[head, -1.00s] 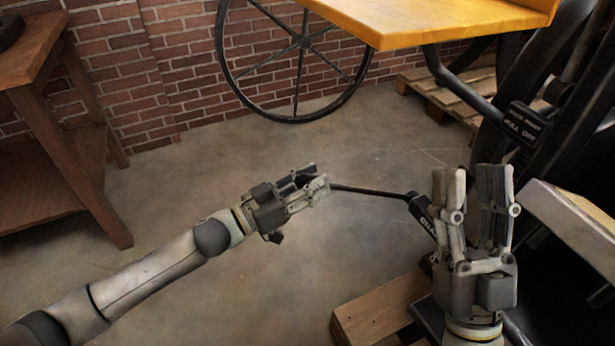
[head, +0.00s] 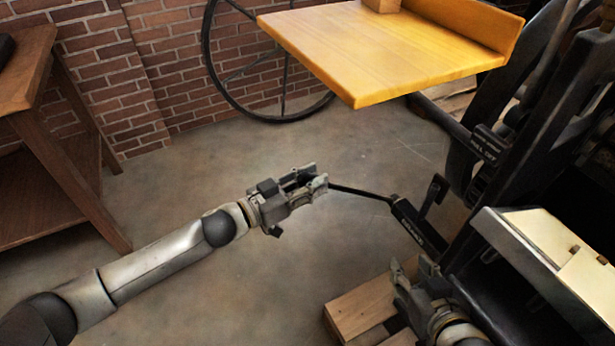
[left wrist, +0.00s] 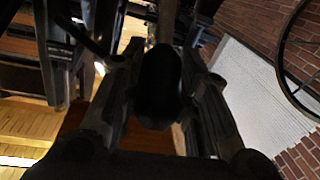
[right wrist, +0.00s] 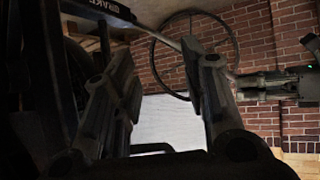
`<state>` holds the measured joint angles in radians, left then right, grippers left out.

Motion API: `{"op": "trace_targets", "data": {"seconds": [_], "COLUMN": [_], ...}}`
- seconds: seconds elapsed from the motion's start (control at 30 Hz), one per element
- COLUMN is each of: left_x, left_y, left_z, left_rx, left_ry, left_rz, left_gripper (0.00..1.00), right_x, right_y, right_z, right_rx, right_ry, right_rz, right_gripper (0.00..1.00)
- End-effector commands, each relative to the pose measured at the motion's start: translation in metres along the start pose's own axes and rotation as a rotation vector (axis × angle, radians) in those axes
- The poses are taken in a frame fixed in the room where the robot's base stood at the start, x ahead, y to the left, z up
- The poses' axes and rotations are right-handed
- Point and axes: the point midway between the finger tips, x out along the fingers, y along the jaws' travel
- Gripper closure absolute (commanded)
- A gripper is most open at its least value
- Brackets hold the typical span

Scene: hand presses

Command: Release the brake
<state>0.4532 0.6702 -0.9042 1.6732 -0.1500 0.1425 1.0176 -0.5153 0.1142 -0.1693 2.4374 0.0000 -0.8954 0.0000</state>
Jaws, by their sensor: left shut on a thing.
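The brake lever is a thin dark rod (head: 362,192) running from a black block marked with white brake lettering (head: 418,225) on the press's left side. My left gripper (head: 316,180) is shut at the rod's far left end. In the left wrist view a dark rounded knob (left wrist: 160,85) sits between its fingers. My right gripper (head: 415,270) is open and empty, low in front of the brake block and apart from it. The block also shows at the top of the right wrist view (right wrist: 105,8). The knob is hidden by my left fingers in the head view.
A yellow wooden table (head: 390,50) juts out above the lever. The black press frame (head: 530,130) and a pale slanted panel (head: 550,245) stand at right. A wooden pallet (head: 365,305) lies below. A brown bench (head: 60,140) stands left; the floor between is clear.

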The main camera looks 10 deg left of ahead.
Motion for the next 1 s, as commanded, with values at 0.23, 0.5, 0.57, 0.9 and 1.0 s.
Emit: {"op": "trace_targets", "data": {"seconds": [0.23,0.5,0.57,0.9,1.0], "left_x": [0.007,0.015,0.017,0.027,0.029], "left_y": [0.002,0.004,0.005,0.008,0.008], "left_z": [-0.010,-0.019,-0.020,-0.030,-0.033], "left_rx": [0.006,0.010,0.011,0.015,0.016], "left_ry": [-0.035,-0.066,-0.073,-0.113,-0.125], "left_rz": [-0.006,-0.008,-0.008,-0.013,-0.013], "left_gripper": [1.00,1.00,1.00,1.00,1.00], "right_x": [-0.018,-0.029,-0.028,-0.012,-0.006], "right_y": [0.008,0.013,0.013,0.013,0.012], "right_z": [0.062,0.124,0.137,0.213,0.237], "right_rx": [0.005,0.011,0.012,0.014,0.013], "right_ry": [-0.321,-0.577,-0.617,-0.764,-0.786], "right_rz": [0.017,0.026,0.027,0.024,0.021], "right_gripper": [0.60,0.60,0.60,0.60,0.60]}}
